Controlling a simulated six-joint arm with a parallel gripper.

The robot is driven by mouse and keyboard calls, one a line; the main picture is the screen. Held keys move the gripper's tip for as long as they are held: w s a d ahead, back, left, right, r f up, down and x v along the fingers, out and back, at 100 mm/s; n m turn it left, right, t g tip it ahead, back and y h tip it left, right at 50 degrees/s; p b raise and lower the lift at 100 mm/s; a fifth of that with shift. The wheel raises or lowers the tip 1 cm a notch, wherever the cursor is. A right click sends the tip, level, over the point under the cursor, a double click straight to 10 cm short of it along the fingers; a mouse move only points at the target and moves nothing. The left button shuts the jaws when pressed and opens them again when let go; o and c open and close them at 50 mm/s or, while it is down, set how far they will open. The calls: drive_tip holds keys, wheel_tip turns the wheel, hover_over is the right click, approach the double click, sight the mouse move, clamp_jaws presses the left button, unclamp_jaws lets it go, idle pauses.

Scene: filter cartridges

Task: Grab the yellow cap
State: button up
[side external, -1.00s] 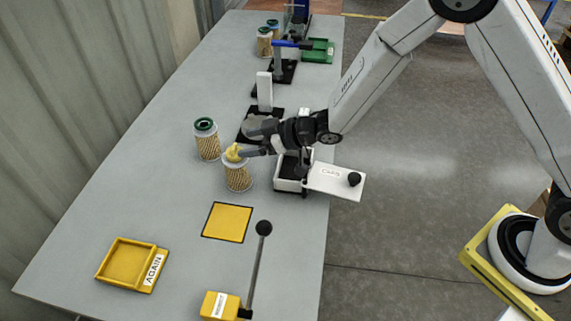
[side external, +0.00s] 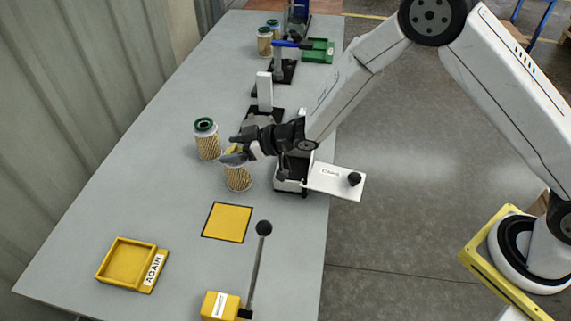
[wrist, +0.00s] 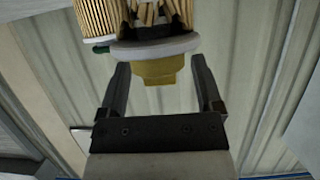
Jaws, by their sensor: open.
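The yellow cap (side external: 235,149) sits on top of a filter cartridge (side external: 238,178) with a pale rim and tan pleats, standing on the grey table. My gripper (side external: 232,148) is at the cap, and its fingers partly hide it in the side view. In the wrist view the yellow cap (wrist: 160,70) lies between the tips of my open gripper (wrist: 160,68), with a gap visible on each side. The cartridge appears upside down above it there.
A green-capped cartridge (side external: 207,140) stands close behind and left. A white box with a sliding plate (side external: 330,178) is to the right. A yellow mat (side external: 228,222), a yellow tray (side external: 125,261) and a lever box (side external: 220,305) are in front.

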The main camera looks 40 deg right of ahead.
drive_tip(key=c, duration=1.1)
clamp_jaws()
drive_tip(key=shift+s+f, duration=0.15)
drive_tip(key=shift+f, duration=0.05)
